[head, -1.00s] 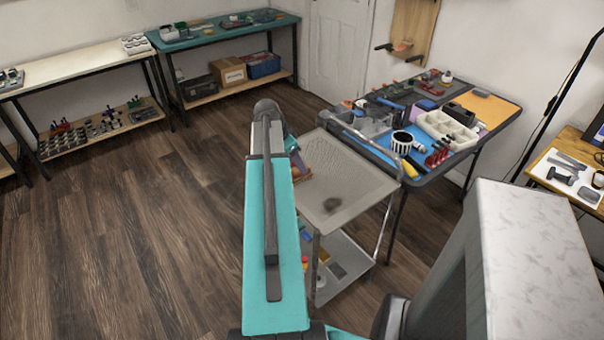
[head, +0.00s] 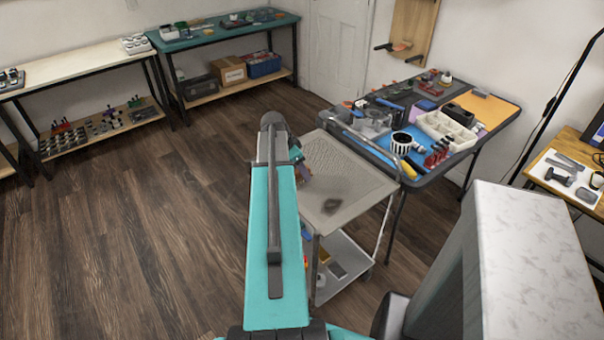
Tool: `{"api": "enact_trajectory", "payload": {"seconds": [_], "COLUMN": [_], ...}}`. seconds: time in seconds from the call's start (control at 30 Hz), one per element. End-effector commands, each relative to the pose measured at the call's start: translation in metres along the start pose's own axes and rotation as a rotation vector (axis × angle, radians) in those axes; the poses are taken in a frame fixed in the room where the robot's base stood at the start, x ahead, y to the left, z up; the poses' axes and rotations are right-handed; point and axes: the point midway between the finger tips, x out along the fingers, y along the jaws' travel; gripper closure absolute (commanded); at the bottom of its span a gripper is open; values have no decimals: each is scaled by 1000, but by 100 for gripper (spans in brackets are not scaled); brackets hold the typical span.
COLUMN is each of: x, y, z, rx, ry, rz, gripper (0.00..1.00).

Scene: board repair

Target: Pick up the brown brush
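I cannot make out a brown brush for certain. A small brownish-red patch (head: 304,171) shows beside my arm at the left edge of the grey cart top; it is too small and too covered to name. My gripper (head: 299,160) is at the far end of my teal arm, over the cart's left edge, mostly hidden by the arm. Its fingers do not show clearly, so I cannot tell if it is open or holds anything.
The metal cart (head: 350,180) has a mostly bare top with a dark smudge. Behind it stands a black-edged table (head: 495,125) crowded with tools, a striped mug (head: 401,143) and a white divided tray (head: 447,130). Open wooden floor lies to the left.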

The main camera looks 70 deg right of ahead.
Motion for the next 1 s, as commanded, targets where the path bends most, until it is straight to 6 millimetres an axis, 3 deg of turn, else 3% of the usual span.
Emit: {"api": "enact_trajectory", "payload": {"seconds": [0.23, 0.77, 1.0], "x": [14, 14, 14], "y": [0, 0, 0], "z": [0, 0, 0], "rx": [0, 0, 0], "ry": [0, 0, 0], "rz": [0, 0, 0], "gripper": [45, 45, 82]}}
